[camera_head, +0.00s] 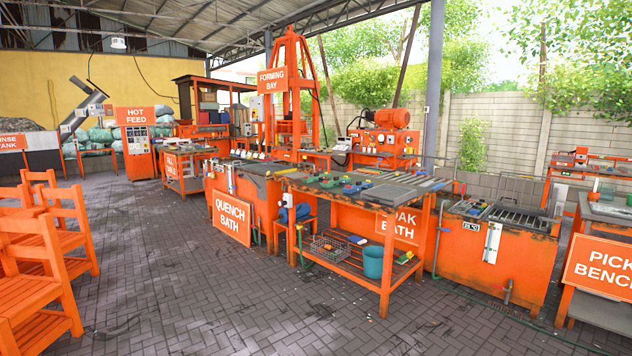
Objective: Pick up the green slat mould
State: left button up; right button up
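Several small green pieces lie on the orange workbench (340,203) in the middle of the view. Neither of my grippers is in view, and nothing shows as held.
The quench bath (233,219) stands left of the workbench and the soak bath (494,252) stands right. A teal bucket (373,262) and wire basket (329,247) sit on the lower shelf. Orange chairs (38,270) stand at left. The paved floor (210,300) in front is clear.

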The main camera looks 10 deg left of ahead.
aim_at(320, 179)
jog(key=i+l, duration=0.1)
jog(key=i, duration=1.05)
jog(key=i+l+u, duration=0.1)
jog(key=i, duration=0.5)
jog(key=i+l, duration=0.15)
jog(key=i, duration=0.4)
jog(key=i+l+u, duration=0.1)
jog(key=i, duration=0.5)
jog(key=i+l, duration=0.2)
jog(key=i, duration=0.35)
